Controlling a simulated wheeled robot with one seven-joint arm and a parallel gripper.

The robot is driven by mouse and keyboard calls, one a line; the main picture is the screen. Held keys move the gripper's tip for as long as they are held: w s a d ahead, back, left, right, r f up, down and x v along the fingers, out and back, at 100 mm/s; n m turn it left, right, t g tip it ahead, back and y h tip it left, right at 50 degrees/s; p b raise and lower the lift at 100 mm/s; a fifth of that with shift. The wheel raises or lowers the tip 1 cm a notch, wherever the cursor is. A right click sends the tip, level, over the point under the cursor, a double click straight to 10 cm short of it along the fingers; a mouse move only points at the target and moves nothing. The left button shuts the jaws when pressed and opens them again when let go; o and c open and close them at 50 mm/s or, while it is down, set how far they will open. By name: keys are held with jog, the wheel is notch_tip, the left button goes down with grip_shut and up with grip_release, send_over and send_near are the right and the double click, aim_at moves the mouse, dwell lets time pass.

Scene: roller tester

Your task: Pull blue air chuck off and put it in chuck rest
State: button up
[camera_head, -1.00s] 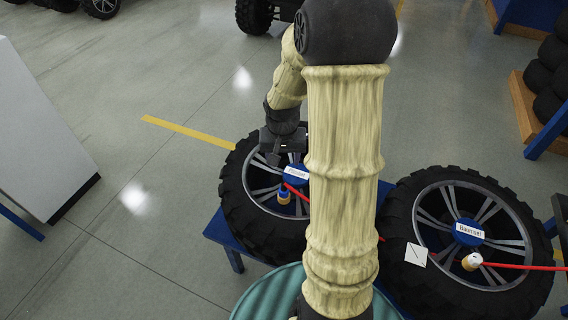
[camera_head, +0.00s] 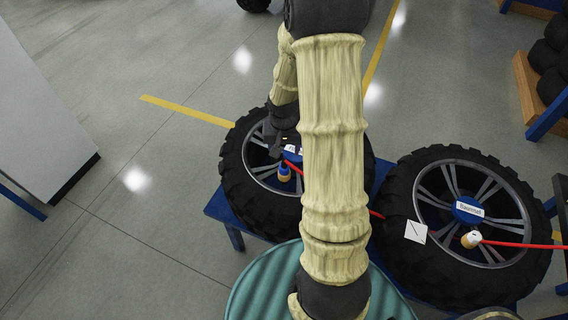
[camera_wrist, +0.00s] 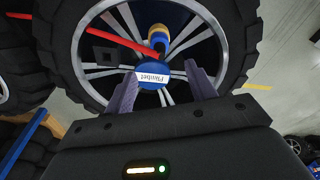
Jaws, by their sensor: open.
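The blue air chuck (camera_head: 284,174) sits on the left wheel (camera_head: 230,166), with a tan part below its blue top and a red hose running from the hub area. In the wrist view the chuck (camera_wrist: 158,36) stands upright in the picture just beyond the labelled blue hub cap (camera_wrist: 152,76). My gripper (camera_wrist: 158,82) is open and empty, its two fingers on either side of the hub cap, with the chuck farther ahead of the fingertips. In the head view my gripper is partly hidden behind my arm. I cannot make out a chuck rest for certain.
The right wheel (camera_head: 398,205) carries a white-topped chuck (camera_head: 471,239) with a red hose (camera_head: 515,244). A light cabinet (camera_head: 40,110) stands left; open floor lies between.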

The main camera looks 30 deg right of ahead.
aim_at(284, 160)
jog(key=f, duration=0.6)
jog(key=w+f, duration=0.1)
jog(key=f, duration=0.2)
jog(key=shift+w+d+f+b, duration=0.1)
jog(key=shift+d+f+b, duration=0.2)
jog(key=shift+d+b, duration=0.05)
grip_shut()
jog(key=shift+r+p, duration=0.55)
jog(key=shift+r, duration=0.1)
